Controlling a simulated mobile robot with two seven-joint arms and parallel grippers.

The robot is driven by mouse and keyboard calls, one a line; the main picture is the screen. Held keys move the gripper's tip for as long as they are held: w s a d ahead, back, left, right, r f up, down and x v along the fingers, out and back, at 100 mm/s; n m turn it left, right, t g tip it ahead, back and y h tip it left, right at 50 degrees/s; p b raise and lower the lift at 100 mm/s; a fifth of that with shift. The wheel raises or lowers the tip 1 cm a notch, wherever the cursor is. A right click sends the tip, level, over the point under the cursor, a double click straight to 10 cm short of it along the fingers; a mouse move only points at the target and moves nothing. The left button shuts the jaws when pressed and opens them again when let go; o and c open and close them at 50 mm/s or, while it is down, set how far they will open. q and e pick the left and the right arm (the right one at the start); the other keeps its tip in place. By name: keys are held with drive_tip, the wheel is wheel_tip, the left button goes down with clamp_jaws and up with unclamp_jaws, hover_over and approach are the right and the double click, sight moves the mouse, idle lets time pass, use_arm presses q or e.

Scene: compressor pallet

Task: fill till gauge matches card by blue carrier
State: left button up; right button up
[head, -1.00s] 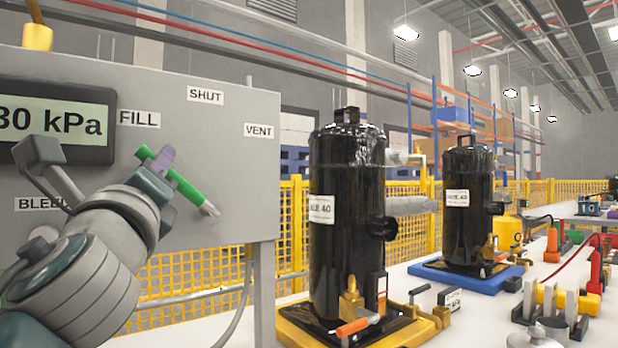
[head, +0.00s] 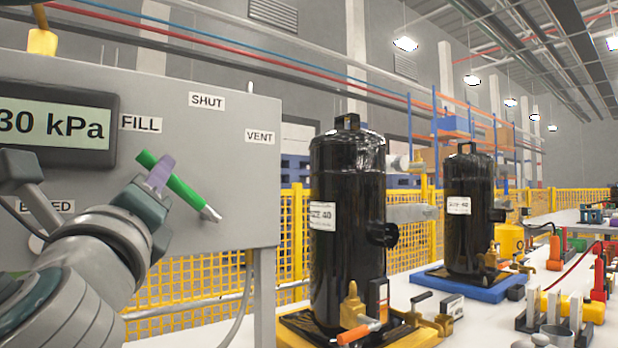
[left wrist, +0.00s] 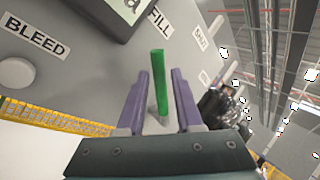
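The grey panel (head: 225,105) carries a display (head: 60,120) reading "30 kPa", its left edge cut off by the frame. A green lever (head: 185,190) slants from near the FILL label down to the right. My left gripper (head: 160,174) is at the lever. In the left wrist view, its purple fingers (left wrist: 162,95) stand either side of the green lever (left wrist: 160,75), with gaps showing, so it is open. A small white card (head: 451,305) stands in front of the blue carrier (head: 485,287); its print is too small to read. My right gripper is not in view.
A black compressor (head: 345,230) stands on a yellow carrier (head: 300,325) right of the panel; another (head: 468,220) stands on the blue carrier. Brass fittings and an orange-handled valve (head: 358,332) sit at the front. Yellow mesh fence (head: 200,280) runs behind.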

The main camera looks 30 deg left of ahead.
use_arm(q)
drive_tip(key=b+v, duration=0.2)
drive_tip(key=v, duration=0.4)
drive_tip(key=shift+s+d, duration=0.15)
drive_tip(key=shift+s, duration=0.05)
drive_tip(key=shift+f, duration=0.1)
